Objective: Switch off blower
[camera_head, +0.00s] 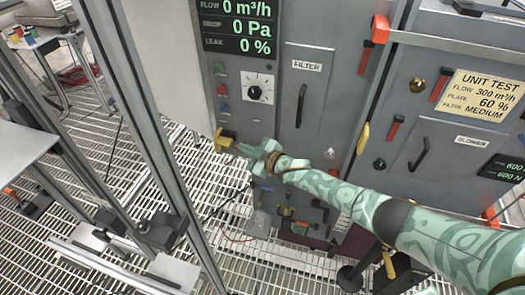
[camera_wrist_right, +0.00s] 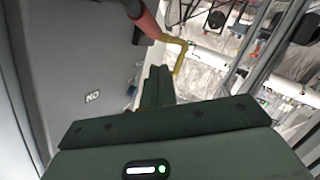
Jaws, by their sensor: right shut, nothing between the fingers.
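The grey machine front carries a display (camera_head: 238,28) reading 0 m³/h, 0 Pa and 0 %. Below it are a green button (camera_head: 219,68), a red button (camera_head: 222,89), a lower button (camera_head: 224,108) and a dial (camera_head: 257,88). A door labelled BLOWER (camera_head: 455,145) with a black handle is at the right. My right gripper (camera_head: 250,152) is shut and empty, below the buttons and dial and just right of a yellow handle (camera_head: 225,138). In the wrist view its closed fingers (camera_wrist_right: 159,78) point toward the yellow handle (camera_wrist_right: 180,55), with no clear contact. My left gripper is out of view.
A FILTER door (camera_head: 305,85) with a black handle is right of the dial. A metal upright post (camera_head: 150,130) stands left of the machine. A yellow UNIT TEST plate (camera_head: 478,95) is at the upper right. Open grating floor (camera_head: 190,165) lies between the post and the machine.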

